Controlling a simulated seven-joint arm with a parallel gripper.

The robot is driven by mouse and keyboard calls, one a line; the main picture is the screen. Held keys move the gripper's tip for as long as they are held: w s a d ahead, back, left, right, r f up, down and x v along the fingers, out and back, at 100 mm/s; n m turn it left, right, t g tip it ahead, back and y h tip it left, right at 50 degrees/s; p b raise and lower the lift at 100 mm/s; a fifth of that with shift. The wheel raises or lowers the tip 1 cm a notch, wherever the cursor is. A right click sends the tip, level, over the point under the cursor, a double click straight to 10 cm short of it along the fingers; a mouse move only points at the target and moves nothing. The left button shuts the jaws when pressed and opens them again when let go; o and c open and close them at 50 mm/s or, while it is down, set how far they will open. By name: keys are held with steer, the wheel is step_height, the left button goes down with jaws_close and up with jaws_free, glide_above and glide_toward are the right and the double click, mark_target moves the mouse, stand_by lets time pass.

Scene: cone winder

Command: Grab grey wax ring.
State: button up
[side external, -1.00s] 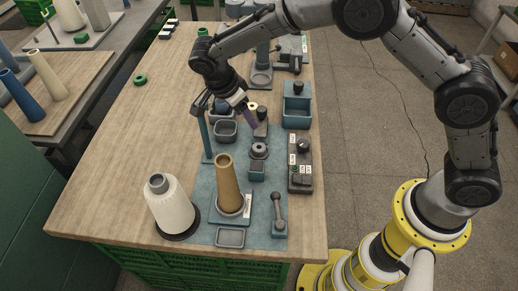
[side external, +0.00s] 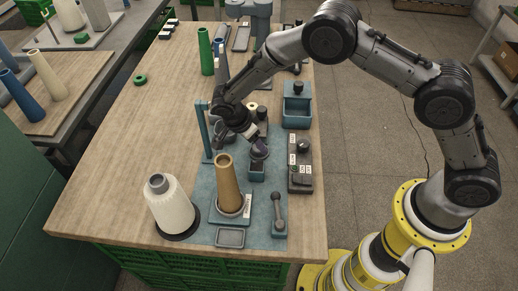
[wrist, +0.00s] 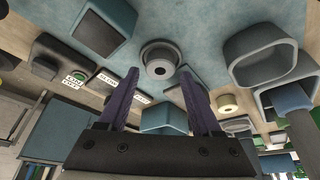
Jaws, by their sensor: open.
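The ring appears between and just beyond the fingertips, with nothing held. I cannot tell whether a finger touches it.
A tan cone (side external: 230,185) stands in front of the ring, with a white yarn cone (side external: 171,210) to its left. A switch panel (side external: 300,170) lies to the right. A blue upright post (side external: 204,130) and grey bins (wrist: 265,55) stand close by.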

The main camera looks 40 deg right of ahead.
steer(key=shift+x, duration=1.15)
jaws_close()
steer(key=shift+r, duration=0.1)
